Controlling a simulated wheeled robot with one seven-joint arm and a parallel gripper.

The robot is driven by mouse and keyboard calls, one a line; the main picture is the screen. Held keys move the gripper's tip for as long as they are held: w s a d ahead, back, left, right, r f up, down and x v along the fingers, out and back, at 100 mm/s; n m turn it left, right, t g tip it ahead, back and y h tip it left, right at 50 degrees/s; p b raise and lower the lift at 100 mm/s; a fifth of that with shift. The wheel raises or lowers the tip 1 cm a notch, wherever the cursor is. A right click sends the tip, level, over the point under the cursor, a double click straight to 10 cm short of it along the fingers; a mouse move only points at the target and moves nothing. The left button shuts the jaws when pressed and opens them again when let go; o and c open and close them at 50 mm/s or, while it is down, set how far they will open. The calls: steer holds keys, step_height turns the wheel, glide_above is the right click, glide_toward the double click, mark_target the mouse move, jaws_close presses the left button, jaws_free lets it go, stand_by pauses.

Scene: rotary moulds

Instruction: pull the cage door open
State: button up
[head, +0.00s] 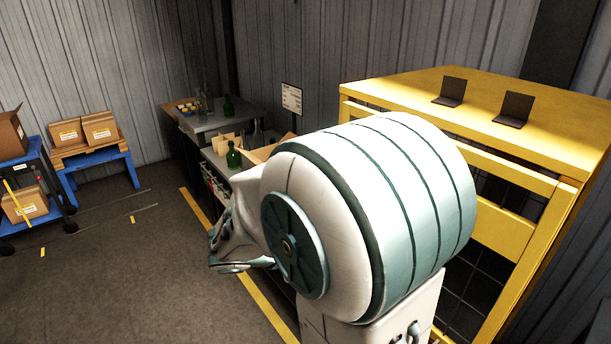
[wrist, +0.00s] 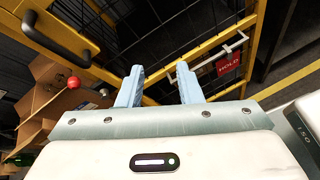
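The yellow cage (head: 508,232) stands at the right in the head view, with dark mesh in its frame; my arm covers much of its front. In the wrist view, yellow bars (wrist: 192,52) with dark mesh fill the upper part. A black curved handle (wrist: 56,50) is on a yellow bar at the upper left. My gripper (wrist: 160,68) is open, with two light blue fingers apart and nothing seen between them. The handle is left of the fingers and apart from them.
A red ball (wrist: 73,82) shows left of the fingers, and a red tag (wrist: 228,65) hangs by a pale rod at right. A bench with bottles (head: 220,122) stands behind my arm. Boxes on blue stands (head: 98,162) are far left. The floor (head: 130,262) at left is clear.

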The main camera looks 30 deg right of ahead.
steer(key=w+r+n+t+h, duration=0.3)
steer(key=w+n+t+h, duration=0.25)
steer(key=w+n, duration=0.4)
steer(key=shift+m+y, duration=0.35)
steer(key=shift+m, duration=0.1)
steer(key=p+x, duration=0.1)
steer(key=x, duration=0.3)
steer(key=p+x, duration=0.2)
steer(key=x, duration=0.3)
steer(key=p+x, duration=0.1)
steer(key=x, duration=0.4)
steer(key=shift+w, duration=0.3)
steer(key=shift+a, duration=0.1)
jaws_close()
